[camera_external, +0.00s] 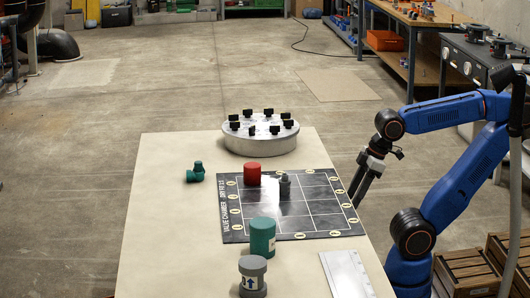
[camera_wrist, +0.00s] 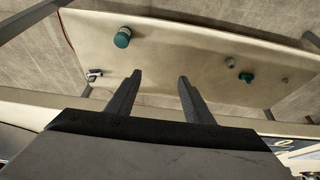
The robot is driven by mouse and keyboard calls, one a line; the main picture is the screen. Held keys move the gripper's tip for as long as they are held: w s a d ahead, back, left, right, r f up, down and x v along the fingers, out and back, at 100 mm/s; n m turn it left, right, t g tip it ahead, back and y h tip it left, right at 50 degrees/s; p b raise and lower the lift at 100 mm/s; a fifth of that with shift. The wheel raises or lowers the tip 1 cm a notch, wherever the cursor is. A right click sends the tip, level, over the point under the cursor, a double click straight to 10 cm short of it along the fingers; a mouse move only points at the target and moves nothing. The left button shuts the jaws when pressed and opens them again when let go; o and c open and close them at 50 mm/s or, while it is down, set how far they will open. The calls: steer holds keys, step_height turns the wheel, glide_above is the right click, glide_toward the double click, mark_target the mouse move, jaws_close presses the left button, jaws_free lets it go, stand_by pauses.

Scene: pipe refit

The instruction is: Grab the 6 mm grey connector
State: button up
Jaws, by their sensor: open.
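A small grey stepped fitting (camera_external: 284,187) stands upright on the black gridded mat (camera_external: 312,220), right of a red cylinder (camera_external: 253,174). No size can be read on it. My gripper (camera_external: 359,192) hangs beyond the table's right edge, fingers pointing down, apart from everything on the table. In the wrist view my gripper (camera_wrist: 160,76) has its two fingers spread with nothing between them. Beyond them is a tan surface (camera_wrist: 180,60) with a small grey piece (camera_wrist: 230,62) to the right, near a teal fitting (camera_wrist: 246,77). I cannot tell whether this grey piece is the connector.
A green cylinder (camera_external: 262,237) and a grey-capped cylinder (camera_external: 252,275) stand at the front. A teal fitting (camera_external: 195,172) lies left of the mat. A round metal disc (camera_external: 260,138) with black clips sits at the back. A pale plate (camera_external: 346,274) lies front right.

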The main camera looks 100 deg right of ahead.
step_height(320, 180, up, 32)
steer(key=m+g, duration=0.5)
steer(key=m, duration=1.5)
glide_above(284, 174)
step_height(284, 174, down, 17)
steer(key=shift+a+f, duration=0.1)
steer(key=shift+a, duration=0.05)
steer(key=shift+s+d+f, duration=0.1)
steer(key=shift+f, duration=1.2)
steer(key=shift+d+f, duration=0.1)
steer(key=shift+f, duration=1.2)
steer(key=c, duration=1)
steer(key=shift+c, duration=0.2)
